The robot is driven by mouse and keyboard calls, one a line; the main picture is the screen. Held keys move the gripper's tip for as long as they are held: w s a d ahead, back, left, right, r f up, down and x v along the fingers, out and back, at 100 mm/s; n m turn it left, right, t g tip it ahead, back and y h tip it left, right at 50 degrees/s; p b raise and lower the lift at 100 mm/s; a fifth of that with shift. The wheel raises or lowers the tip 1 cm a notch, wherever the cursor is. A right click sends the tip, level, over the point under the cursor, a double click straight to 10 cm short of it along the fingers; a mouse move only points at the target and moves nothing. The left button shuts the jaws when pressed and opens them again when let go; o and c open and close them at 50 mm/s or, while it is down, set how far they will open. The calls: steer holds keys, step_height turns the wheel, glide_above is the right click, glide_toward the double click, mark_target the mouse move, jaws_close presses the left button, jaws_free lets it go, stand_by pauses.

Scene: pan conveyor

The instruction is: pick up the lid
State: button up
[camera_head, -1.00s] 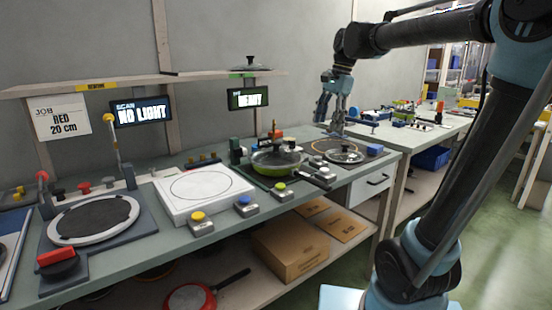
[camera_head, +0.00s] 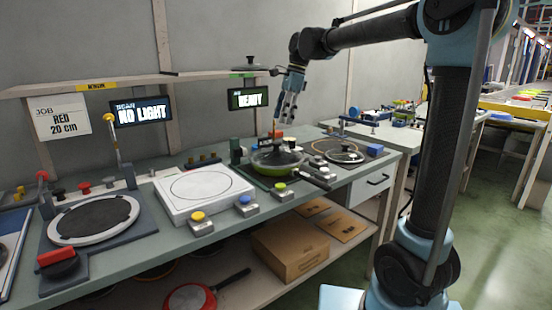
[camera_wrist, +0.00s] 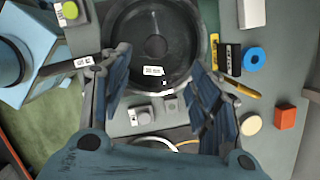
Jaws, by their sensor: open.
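My gripper (camera_head: 288,112) hangs open and empty above the bench, over the back of the green pan (camera_head: 292,167). In the wrist view its two fingers (camera_wrist: 160,88) are spread on either side of the lower part of a dark round thing (camera_wrist: 125,45) with a pale rim and a small white label. I cannot tell whether this is the pan's inside or a see-through lid over it. A clear lid with a dark knob (camera_head: 346,153) lies on the bench right of the pan. Another dark-knobbed lid (camera_head: 250,66) sits on the wall shelf.
Small tools, a blue ring (camera_wrist: 254,59) and an orange block (camera_wrist: 285,118) lie beside the round thing. A white scale-like plate (camera_head: 203,187) and a round dark pad (camera_head: 93,220) are further left. A screen (camera_head: 248,98) reads READY.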

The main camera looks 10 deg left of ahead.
mark_target(277, 143)
steer(key=x, duration=0.5)
steer(key=shift+f, duration=0.3)
steer(key=shift+s+x, duration=0.15)
steer(key=shift+x, duration=1.2)
steer(key=shift+s+x, duration=0.15)
steer(key=shift+x, duration=1.2)
steer(key=shift+d, duration=0.1)
jaws_close()
